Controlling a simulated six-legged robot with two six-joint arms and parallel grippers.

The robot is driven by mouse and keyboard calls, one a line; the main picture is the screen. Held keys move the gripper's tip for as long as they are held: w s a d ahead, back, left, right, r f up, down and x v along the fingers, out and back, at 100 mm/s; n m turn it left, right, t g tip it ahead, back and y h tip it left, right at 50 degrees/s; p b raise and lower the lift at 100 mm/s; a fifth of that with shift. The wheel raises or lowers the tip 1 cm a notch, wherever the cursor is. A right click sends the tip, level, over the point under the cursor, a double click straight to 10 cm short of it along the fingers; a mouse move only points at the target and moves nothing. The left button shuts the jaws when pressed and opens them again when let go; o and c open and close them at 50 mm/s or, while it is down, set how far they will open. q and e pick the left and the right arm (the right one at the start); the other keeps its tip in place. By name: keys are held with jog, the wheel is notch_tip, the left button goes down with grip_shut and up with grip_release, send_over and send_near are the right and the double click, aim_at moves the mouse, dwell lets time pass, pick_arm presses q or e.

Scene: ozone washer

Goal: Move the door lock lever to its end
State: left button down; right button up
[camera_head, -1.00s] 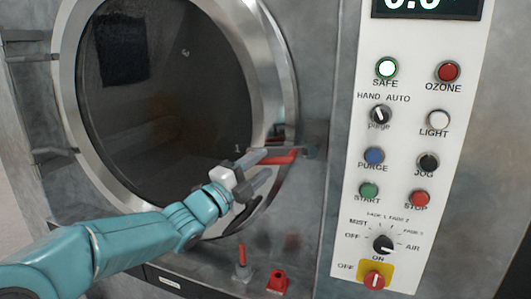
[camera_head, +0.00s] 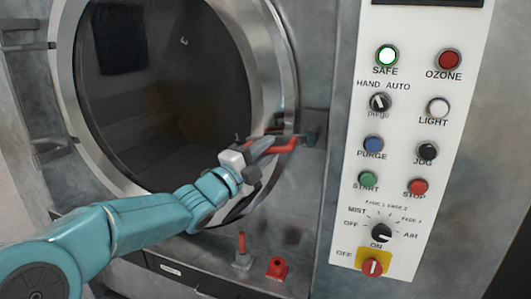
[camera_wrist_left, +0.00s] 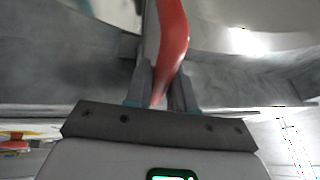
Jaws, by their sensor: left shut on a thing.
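The red door lock lever (camera_head: 284,145) is at the right edge of the round washer door (camera_head: 165,95), by the latch block on the machine's front. My left gripper (camera_head: 266,146) reaches up from the lower left and is shut on the lever. In the left wrist view, the red lever (camera_wrist_left: 172,40) runs between the two grey fingers (camera_wrist_left: 160,88) and extends away upward. The fingers hide part of the lever in the head view. My right gripper is not in view.
A white control panel (camera_head: 405,190) with buttons and knobs stands to the right. Below the door, a small red-tipped switch (camera_head: 242,250) and a red knob (camera_head: 277,268) stick out. The door's dark window is left of the gripper.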

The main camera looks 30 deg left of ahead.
pick_arm(q)
jog(key=w+d+f+n+y+b, duration=0.1)
jog(key=d+f+n+y+b, duration=0.2)
jog(key=n+y+b, duration=0.3)
jog(key=w+d+f+n+y+b, duration=0.1)
jog(key=d+f+n+y+b, duration=0.3)
jog(key=n+b, duration=0.8)
jog(key=shift+d+n+y, duration=0.7)
jog(key=shift+n+y, duration=0.7)
jog(key=shift+n, duration=1.4)
jog(key=c, duration=1.1)
grip_release()
jog(key=shift+d, duration=0.1)
jog(key=shift+o, duration=0.2)
jog(key=shift+s, duration=0.1)
